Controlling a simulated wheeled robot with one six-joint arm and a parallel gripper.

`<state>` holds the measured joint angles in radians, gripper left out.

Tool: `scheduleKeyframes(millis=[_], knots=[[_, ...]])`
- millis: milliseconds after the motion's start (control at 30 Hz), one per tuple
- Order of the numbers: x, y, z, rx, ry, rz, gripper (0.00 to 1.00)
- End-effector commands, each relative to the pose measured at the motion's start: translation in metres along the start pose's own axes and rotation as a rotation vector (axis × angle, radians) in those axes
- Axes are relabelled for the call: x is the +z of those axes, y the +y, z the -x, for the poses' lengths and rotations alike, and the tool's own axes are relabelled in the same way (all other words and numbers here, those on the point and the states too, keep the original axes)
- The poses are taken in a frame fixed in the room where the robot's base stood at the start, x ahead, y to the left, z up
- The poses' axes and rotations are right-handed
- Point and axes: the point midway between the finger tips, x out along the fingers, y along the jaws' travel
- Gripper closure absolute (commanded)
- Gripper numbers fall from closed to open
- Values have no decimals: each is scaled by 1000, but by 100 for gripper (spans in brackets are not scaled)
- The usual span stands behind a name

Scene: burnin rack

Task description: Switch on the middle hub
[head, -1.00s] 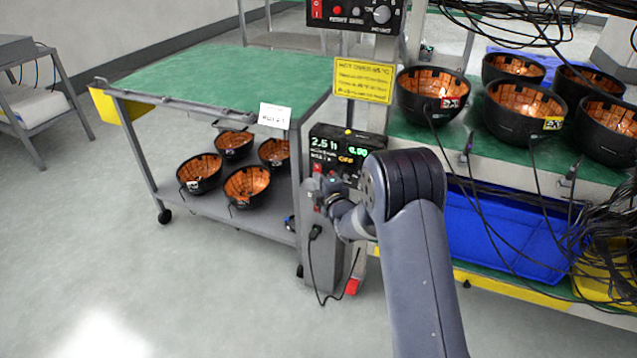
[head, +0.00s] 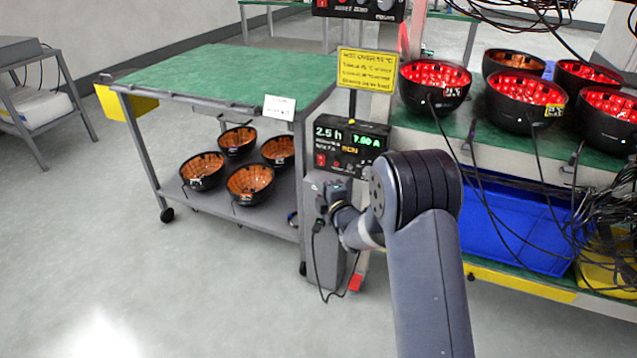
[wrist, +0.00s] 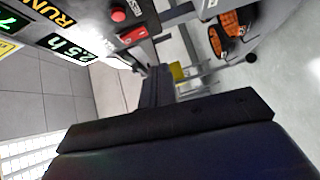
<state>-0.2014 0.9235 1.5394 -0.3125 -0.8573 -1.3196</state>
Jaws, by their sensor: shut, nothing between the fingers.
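The middle hub (head: 350,145) is a black box on the rack post under a yellow sign. Its lit display reads 2.5 h, 7.60 A and RUN. A red rocker switch (head: 320,160) is at its lower left and looks lit. In the wrist view the hub's tilted display (wrist: 55,30), red button (wrist: 118,15) and red rocker (wrist: 133,35) are at the upper left. My gripper (wrist: 155,92) is shut and empty, just below the hub and apart from the rocker. In the head view my own arm hides part of the gripper.
Another hub (head: 360,8) sits above the yellow sign (head: 366,70). Bowls glowing red (head: 435,85) stand on the right rack shelf with hanging cables. A green-topped cart (head: 215,80) at left holds several unlit bowls (head: 250,183). Open floor lies front left.

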Motion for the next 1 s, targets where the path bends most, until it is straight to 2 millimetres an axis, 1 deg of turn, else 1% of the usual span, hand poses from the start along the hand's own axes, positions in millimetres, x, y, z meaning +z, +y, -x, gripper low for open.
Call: scheduleKeyframes(millis=[33,200,400,600,1000], knots=[[0,0,9,-2,0,0,100],[1,-5,37,-2,-1,0,100],[1,-8,62,0,0,0,100],[1,-10,71,0,0,1,100],[0,-10,69,0,0,1,100]])
